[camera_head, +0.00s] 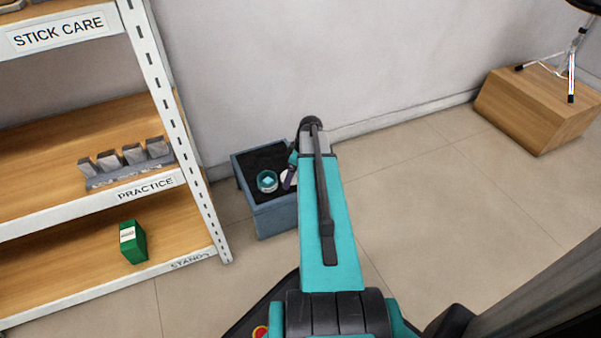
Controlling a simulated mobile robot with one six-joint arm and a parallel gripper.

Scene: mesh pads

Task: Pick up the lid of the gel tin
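A small round teal tin (267,181) with a pale blue patch in its middle sits on the dark top of a low blue-grey stand. A white round piece (285,178), which looks like a lid, lies just right of the tin. It is partly hidden behind my gripper. My gripper (290,179) is at the end of my teal arm, over or at the white piece. It is small and dark here. I cannot tell whether its fingers are open or shut, or whether they touch the white piece.
The blue-grey stand (274,220) stands by the wall. A white-framed shelf (172,130) is close on its left, holding a green box (133,242) and a grey rack (128,165). A wooden block (540,110) stands far right. The floor between is clear.

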